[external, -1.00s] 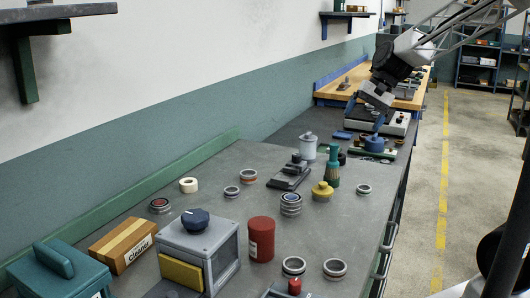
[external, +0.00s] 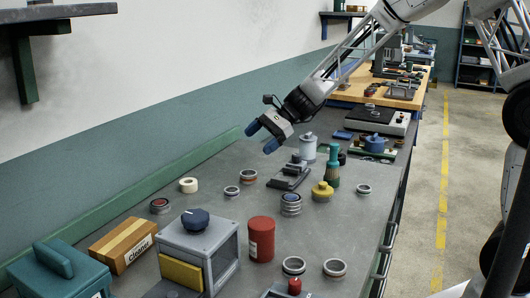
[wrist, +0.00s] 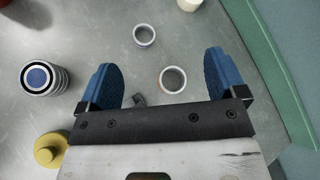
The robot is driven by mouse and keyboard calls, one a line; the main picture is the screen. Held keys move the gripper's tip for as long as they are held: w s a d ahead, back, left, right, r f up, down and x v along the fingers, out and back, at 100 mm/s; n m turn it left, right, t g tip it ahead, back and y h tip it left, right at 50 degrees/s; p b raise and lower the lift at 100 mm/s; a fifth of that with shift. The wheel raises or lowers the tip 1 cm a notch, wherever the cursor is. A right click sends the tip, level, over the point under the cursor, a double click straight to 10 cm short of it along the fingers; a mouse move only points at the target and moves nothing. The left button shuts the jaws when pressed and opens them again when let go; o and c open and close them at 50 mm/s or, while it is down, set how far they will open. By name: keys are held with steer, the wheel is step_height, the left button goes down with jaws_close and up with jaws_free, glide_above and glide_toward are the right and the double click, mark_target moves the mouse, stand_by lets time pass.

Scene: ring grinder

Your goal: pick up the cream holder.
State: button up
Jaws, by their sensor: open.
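A short cream cylinder with a round hole in its end, which looks like the cream holder (external: 189,185), lies on the grey bench near the green back rail. In the wrist view the cream holder (wrist: 190,4) is partly cut off at the top edge. My gripper (external: 262,138) is above the bench, to the right of the cream holder and apart from it. Its blue fingers (wrist: 162,76) are spread in the wrist view.
Two small rings (external: 232,190) (external: 248,176) lie between the cream holder and a black fixture (external: 289,178). A ring stack (external: 291,204), a yellow knob (external: 322,191) and a green bottle (external: 333,166) stand to the right. The green rail (wrist: 268,70) borders the bench.

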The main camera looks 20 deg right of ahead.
mark_target(192, 181)
steer(key=w+a+f+m, duration=0.1)
steer(key=a+f, duration=0.2)
steer(key=a, duration=0.2)
steer(key=w+a+f+m+y, duration=0.1)
steer(key=w+a+f+m, duration=0.1)
steer(key=a+f, duration=0.2)
steer(key=w+a+f+m+y, duration=0.1)
steer(key=a+f+m, duration=0.1)
steer(key=a, duration=0.3)
steer(key=shift+w+a+f, duration=0.4)
steer(key=shift+f, duration=0.3)
steer(key=shift+x, duration=1.25)
steer(key=shift+a, duration=0.1)
steer(key=shift+x, duration=2.45)
steer(key=shift+w+a+r, duration=0.1)
steer(key=shift+w, duration=0.05)
steer(key=c, duration=1)
steer(key=shift+c, duration=0.2)
